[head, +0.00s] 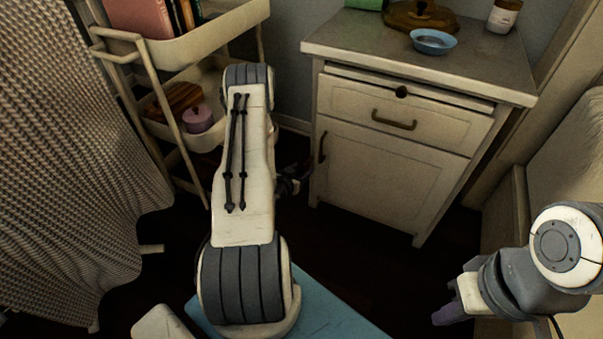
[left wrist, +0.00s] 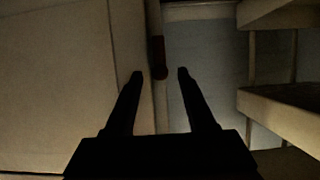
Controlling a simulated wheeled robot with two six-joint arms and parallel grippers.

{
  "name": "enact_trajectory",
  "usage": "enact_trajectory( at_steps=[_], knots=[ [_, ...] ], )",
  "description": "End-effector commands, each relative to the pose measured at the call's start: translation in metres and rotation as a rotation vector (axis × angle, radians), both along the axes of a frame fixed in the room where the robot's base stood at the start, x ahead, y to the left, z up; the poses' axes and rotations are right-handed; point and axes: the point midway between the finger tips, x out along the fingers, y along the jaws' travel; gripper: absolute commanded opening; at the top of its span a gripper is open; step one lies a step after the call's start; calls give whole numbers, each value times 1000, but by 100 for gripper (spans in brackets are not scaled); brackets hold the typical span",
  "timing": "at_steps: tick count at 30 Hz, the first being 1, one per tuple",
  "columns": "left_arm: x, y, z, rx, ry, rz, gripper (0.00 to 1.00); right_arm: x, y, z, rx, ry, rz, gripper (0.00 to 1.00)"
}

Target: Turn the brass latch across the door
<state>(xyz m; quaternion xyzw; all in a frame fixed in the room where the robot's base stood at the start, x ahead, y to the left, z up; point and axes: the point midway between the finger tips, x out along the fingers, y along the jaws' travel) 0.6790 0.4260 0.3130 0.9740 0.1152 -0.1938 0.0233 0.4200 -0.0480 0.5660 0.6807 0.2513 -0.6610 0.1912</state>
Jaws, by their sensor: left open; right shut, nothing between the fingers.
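The white cabinet (head: 388,150) has a lower door (head: 375,178) with a dark brass upright pull (head: 322,147) at its left edge. I cannot make out a separate latch for certain. My left gripper (head: 292,184) is low beside the cabinet's left front corner, partly hidden by my arm. In the left wrist view it (left wrist: 160,73) is open, with a dark reddish-brown fitting (left wrist: 159,56) at the edge of a pale panel between the fingertips in the picture. Contact is unclear. My right gripper (head: 448,312) is shut and empty at lower right.
A cream rolling cart (head: 205,42) stands left of my arm; its shelves (left wrist: 285,112) show at right in the wrist view. A drawer (head: 395,118) is above the door. A blue bowl (head: 433,42) is on the cabinet top. Pale bedding (head: 570,150) is at right.

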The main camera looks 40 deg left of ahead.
Motion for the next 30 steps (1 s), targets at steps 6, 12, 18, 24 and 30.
enact_trajectory(
  at_steps=[6, 12, 18, 24, 30],
  knots=[
    [4, 1, -1, 1, 0, 2, 56, 0, 0, -2, 0, 0, 0, 0],
    [4, 1, -1, 0, 0, 1, 29, 0, 0, -2, 0, 0, 0, 0],
    [4, 1, -1, 0, 0, 1, 0, 0, 0, -2, 0, 0, 0, 0],
    [4, 1, 0, -21, -5, 0, 0, 0, 0, 1, 0, 0, 0, 0],
    [3, 3, 0, -103, -24, 1, 0, 0, 0, 8, 0, 0, 0, 0]
  ],
)
